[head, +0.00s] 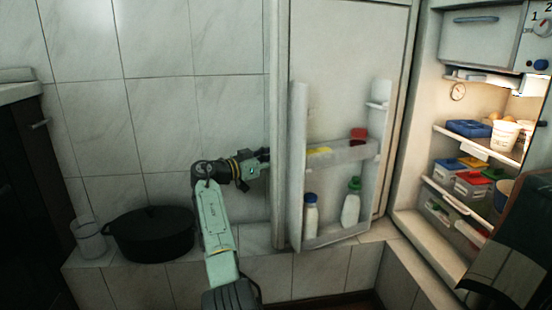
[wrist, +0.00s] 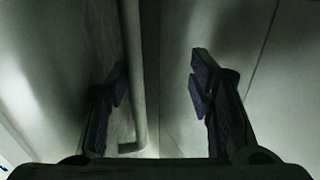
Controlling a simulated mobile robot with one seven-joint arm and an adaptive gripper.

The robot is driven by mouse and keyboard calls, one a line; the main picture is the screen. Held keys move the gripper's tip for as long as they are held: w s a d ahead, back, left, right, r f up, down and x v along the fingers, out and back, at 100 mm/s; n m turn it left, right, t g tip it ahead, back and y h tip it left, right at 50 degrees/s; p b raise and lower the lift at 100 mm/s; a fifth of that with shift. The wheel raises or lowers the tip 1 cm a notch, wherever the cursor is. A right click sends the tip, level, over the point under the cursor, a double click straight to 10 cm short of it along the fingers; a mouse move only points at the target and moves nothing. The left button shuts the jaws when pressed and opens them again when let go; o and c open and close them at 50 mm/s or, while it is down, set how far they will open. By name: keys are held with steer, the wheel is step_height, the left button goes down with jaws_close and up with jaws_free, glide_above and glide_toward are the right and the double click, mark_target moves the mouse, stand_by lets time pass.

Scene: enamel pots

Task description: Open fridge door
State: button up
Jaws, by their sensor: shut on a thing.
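The fridge door (head: 345,60) stands wide open, its inner side with shelves facing my head camera. The fridge (head: 425,150) is on the right with its lit inside showing. My gripper (head: 262,155) is at the left, free edge of the door, its tips partly hidden by the door in the head view. In the wrist view, the pads of my gripper (wrist: 158,80) are on either side of the door handle (wrist: 136,70), a pale vertical bar close to the left finger. My gripper is shut on this handle; the exact contact is dark.
Door shelves hold a white bottle (head: 310,215) and a green-capped bottle (head: 351,205). A black pot (head: 150,235) and a glass jar (head: 88,238) stand on the tiled ledge (head: 255,240) left of my arm. The tiled wall (head: 160,90) is close behind the door.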

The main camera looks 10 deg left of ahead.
steer(key=shift+w+d+f, duration=0.1)
steer(key=shift+w+d, duration=0.2)
steer(key=shift+d, duration=0.15)
steer(key=shift+c, duration=0.8)
steer(key=shift+s+a, duration=0.2)
steer(key=v, duration=1.1)
steer(key=shift+a, duration=0.4)
steer(key=shift+c, duration=0.7)
steer(key=shift+s+a, duration=0.3)
steer(key=shift+s, duration=0.15)
